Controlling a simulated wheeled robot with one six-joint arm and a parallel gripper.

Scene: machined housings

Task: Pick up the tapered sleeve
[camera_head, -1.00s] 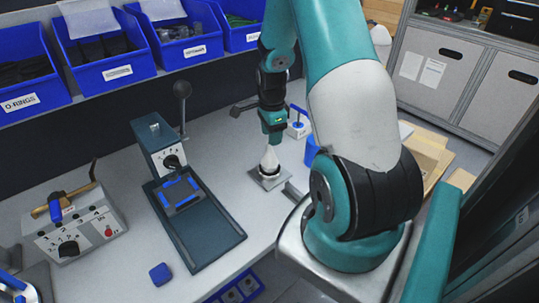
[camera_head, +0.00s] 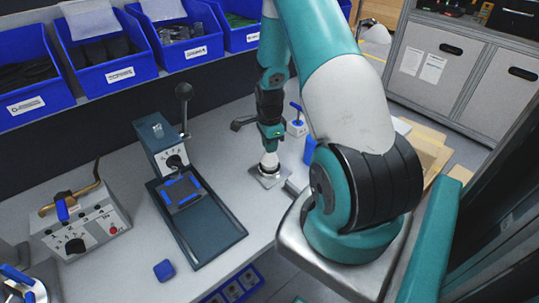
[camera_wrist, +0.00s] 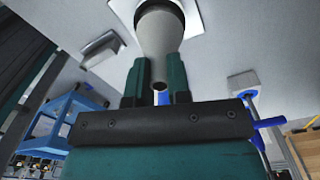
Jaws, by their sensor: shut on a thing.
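The tapered sleeve (camera_head: 270,162) is a pale, off-white cone, narrow at the top. It stands upright on a small grey square plate (camera_head: 260,182) on the bench. My gripper (camera_head: 270,150) points down over it and hides its upper part. In the wrist view the sleeve (camera_wrist: 160,32) shows its pale flank and its small round open end. My gripper's two teal fingers (camera_wrist: 160,76) are shut on its narrow end, one on each side. Its wide end is at the plate (camera_wrist: 193,18), with no clear gap visible.
A dark press fixture (camera_head: 213,230) with a lever stands left of the sleeve. A grey control box (camera_head: 85,222) is further left. A blue-handled block (camera_head: 297,127) is close behind on the right. Blue bins (camera_head: 112,72) line the back. The bench between fixture and plate is clear.

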